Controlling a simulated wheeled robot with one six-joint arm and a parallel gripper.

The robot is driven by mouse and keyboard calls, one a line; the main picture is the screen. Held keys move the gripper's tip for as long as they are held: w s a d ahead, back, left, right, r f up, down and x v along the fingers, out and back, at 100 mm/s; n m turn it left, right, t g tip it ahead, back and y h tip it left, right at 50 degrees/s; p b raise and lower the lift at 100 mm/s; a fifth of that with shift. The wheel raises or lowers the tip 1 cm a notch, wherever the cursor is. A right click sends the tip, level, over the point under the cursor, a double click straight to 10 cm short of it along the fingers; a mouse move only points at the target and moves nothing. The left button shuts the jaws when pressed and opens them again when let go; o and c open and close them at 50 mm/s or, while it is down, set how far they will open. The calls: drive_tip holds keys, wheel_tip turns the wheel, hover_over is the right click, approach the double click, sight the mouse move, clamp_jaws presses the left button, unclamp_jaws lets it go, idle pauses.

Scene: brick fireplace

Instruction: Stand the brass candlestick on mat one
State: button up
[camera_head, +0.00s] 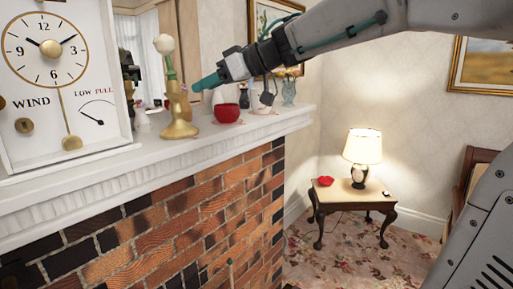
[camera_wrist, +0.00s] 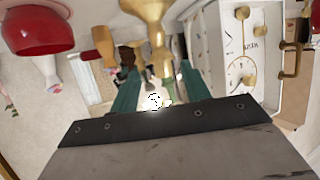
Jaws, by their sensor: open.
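The brass candlestick (camera_head: 179,122) stands upright on the white mantel shelf, between the clock and the red bowl. A pale, rounded top shows above its stem. My gripper (camera_head: 197,86) reaches in from the right, close beside the candlestick's stem. In the wrist view, my gripper (camera_wrist: 158,75) has its two teal fingers apart, with the candlestick (camera_wrist: 150,12) lying in line with the gap between them. I cannot tell whether either finger touches it. I cannot make out mat one for sure in either view.
A white clock (camera_head: 55,90) stands to the left. A red bowl (camera_head: 227,113) sits just right of the candlestick, also in the wrist view (camera_wrist: 35,28). A glass vase (camera_head: 289,92) is farther right. A side table (camera_head: 335,198) with a lamp stands below.

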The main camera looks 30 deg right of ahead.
drive_tip(key=d+r+m+t+h, duration=0.3)
drive_tip(key=d+m+t+h, duration=0.15)
drive_tip(key=t+h, duration=0.25)
drive_tip(key=s+d+f+m+g+h, duration=0.5)
drive_tip(key=s+f+m+h, duration=0.15)
drive_tip(key=s+f, duration=0.3)
drive_tip(key=s+a+f+n+g+y, duration=0.1)
drive_tip(key=s+a+f+g, duration=0.4)
drive_tip(key=s+f, duration=0.5)
drive_tip(key=s+a+f+n+g+y, duration=0.2)
drive_tip(key=s+a+f+g, duration=0.3)
drive_tip(key=s+f, duration=0.5)
drive_tip(key=shift+s+a+f+g+y, duration=0.3)
drive_tip(key=shift+a+f+g+y, duration=0.1)
drive_tip(key=shift+a+f+y, duration=0.25)
drive_tip(key=shift+r, duration=0.1)
